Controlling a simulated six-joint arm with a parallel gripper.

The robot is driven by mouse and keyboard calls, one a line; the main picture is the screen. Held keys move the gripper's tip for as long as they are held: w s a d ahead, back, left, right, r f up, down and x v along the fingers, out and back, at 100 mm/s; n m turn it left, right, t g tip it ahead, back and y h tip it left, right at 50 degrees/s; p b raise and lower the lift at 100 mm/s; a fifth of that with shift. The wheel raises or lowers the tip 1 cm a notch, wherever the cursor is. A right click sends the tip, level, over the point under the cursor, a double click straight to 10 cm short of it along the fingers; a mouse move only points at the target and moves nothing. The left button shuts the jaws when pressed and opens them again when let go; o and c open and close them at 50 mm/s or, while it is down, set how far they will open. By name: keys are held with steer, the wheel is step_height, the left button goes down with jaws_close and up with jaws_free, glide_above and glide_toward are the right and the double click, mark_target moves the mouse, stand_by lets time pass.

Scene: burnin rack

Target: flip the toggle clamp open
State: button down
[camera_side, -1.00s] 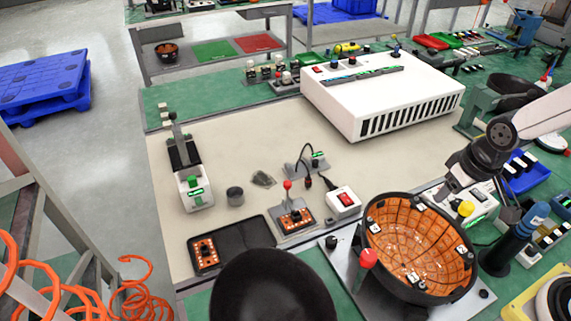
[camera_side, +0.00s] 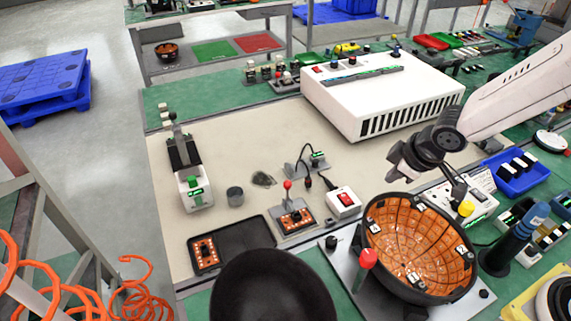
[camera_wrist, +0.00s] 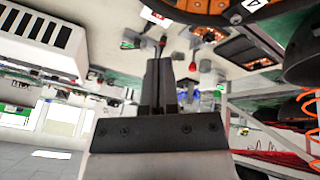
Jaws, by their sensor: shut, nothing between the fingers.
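The toggle clamp is a small fixture with an upright lever and red knob (camera_side: 287,186). It stands on a grey base (camera_side: 300,234) mid-table, beside an orange circuit board (camera_side: 294,219). In the wrist view the red knob (camera_wrist: 193,66) shows just right of my fingers, further away. My gripper (camera_side: 394,177) is in the air, right of the clamp and above the back of the orange-lined bowl. Its dark fingers (camera_wrist: 159,66) are shut together and empty, apart from the clamp.
The orange-lined bowl (camera_side: 422,243) and a second red knob (camera_side: 368,258) stand right of the clamp. A white switch box (camera_side: 343,202) is close by. A large white unit (camera_side: 385,95) stands behind. A black tray (camera_side: 231,244) and dark dome (camera_side: 272,287) are in front.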

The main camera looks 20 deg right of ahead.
steer(key=w+a+f+n+t+y, duration=0.1)
steer(key=w+a+n, duration=0.3)
steer(key=a+n, duration=0.4)
steer(key=a+y, duration=0.1)
steer(key=a, duration=0.4)
steer(key=shift+a+f+y, duration=0.15)
steer(key=shift+y, duration=0.25)
steer(key=shift+w+f, duration=0.15)
steer(key=shift+w, duration=0.1)
glide_toward(294, 209)
steer(key=shift+w+a, duration=0.25)
steer(key=shift+a, duration=0.55)
steer(key=shift+w+a, duration=0.25)
steer(key=shift+a, duration=0.6)
steer(key=shift+w+f, duration=0.15)
steer(key=shift+w, duration=0.15)
steer(key=shift+w+d+f, duration=0.1)
steer(key=shift+w+d, duration=0.05)
steer(key=shift+w, duration=0.7)
steer(key=shift+w+d+f, duration=0.1)
steer(key=shift+w+d, duration=0.05)
steer(key=shift+w, duration=0.7)
